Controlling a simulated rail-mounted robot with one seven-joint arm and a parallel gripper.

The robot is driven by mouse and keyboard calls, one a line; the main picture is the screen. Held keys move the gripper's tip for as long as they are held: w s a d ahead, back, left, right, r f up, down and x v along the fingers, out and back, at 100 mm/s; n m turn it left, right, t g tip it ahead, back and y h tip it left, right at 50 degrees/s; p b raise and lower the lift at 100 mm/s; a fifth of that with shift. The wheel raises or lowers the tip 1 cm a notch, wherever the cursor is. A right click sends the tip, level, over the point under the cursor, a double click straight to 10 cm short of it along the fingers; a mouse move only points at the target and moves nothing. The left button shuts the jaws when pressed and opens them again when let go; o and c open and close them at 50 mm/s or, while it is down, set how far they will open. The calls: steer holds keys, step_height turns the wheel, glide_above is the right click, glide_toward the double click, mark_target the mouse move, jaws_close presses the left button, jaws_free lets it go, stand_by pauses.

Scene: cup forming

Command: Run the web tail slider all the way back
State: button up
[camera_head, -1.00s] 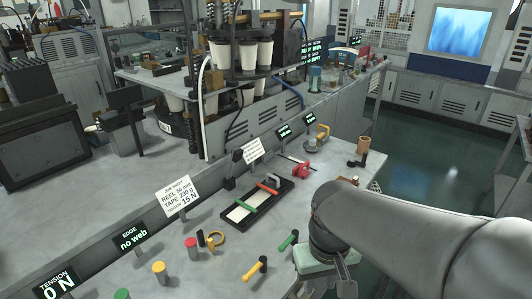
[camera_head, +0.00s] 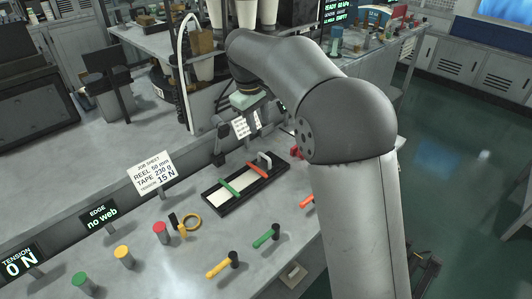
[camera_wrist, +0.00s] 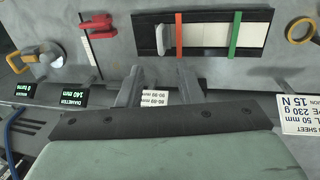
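A black tray (camera_head: 214,202) holds a pale strip (camera_head: 243,180) crossed by a green bar (camera_head: 229,187) and an orange-red bar (camera_head: 257,170). A white upright grip (camera_head: 265,158) stands at the tray's far end and looks like the slider, though no label confirms it. In the wrist view this white grip (camera_wrist: 163,40) is near the tray's left end, beside the orange-red bar (camera_wrist: 179,36). My gripper (camera_wrist: 160,84) is open and empty, its fingers pointing at the tray and apart from the white grip. In the head view its fingers are hard to make out.
A job sheet sign (camera_head: 152,172), yellow ring (camera_head: 191,222) and several coloured knobs stand nearby. A small sign (camera_wrist: 158,98) shows between my fingers.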

mark_target(266, 159)
steer(key=f, duration=0.4)
steer(key=w+d+f, duration=0.1)
steer(key=f, duration=0.3)
steer(key=w+d+f, duration=0.1)
steer(key=f, duration=0.4)
steer(key=shift+f, duration=0.1)
jaws_close()
